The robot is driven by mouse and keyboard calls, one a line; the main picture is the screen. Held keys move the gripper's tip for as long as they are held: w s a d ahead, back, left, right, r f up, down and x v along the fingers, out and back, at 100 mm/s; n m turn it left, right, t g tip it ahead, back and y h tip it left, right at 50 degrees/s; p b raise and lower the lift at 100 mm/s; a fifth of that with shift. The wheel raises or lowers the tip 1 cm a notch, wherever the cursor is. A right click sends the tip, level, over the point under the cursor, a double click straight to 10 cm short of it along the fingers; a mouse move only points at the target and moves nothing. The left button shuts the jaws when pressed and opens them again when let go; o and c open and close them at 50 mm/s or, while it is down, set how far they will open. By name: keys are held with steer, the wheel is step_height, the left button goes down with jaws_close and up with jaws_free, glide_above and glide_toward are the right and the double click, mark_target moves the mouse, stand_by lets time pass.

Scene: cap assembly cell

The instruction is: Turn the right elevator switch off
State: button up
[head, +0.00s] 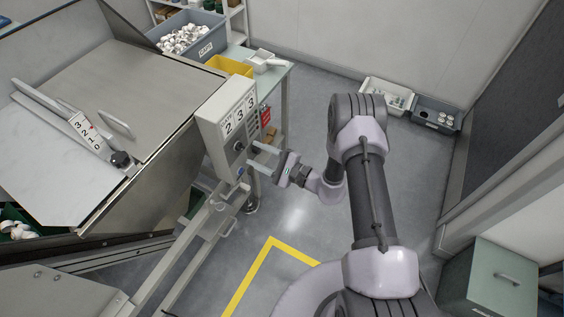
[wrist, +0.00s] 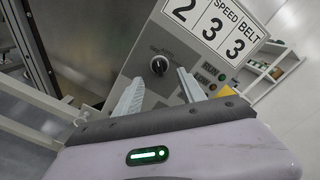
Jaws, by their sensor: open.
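A grey control box (head: 207,128) stands on a post left of centre in the head view, with number cards 2, 3, 3 on its face. A black rotary switch (wrist: 159,65) with a pale mark sits on the panel below the cards in the wrist view. My gripper (head: 253,154) is open and empty, its fingers pointing at the panel. In the wrist view the switch shows beyond and between the two fingers (wrist: 160,80). I cannot tell whether they touch it.
A metal hopper (head: 100,90) and pale rails (head: 170,265) stand left of the box. Behind it, a table holds a blue-grey bin (head: 208,52) of white caps and a yellow tray (head: 229,67). Grey floor (head: 300,215) with a yellow line lies open below my gripper.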

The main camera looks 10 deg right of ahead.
steer(key=p+v, duration=0.2)
steer(key=v, duration=1.1)
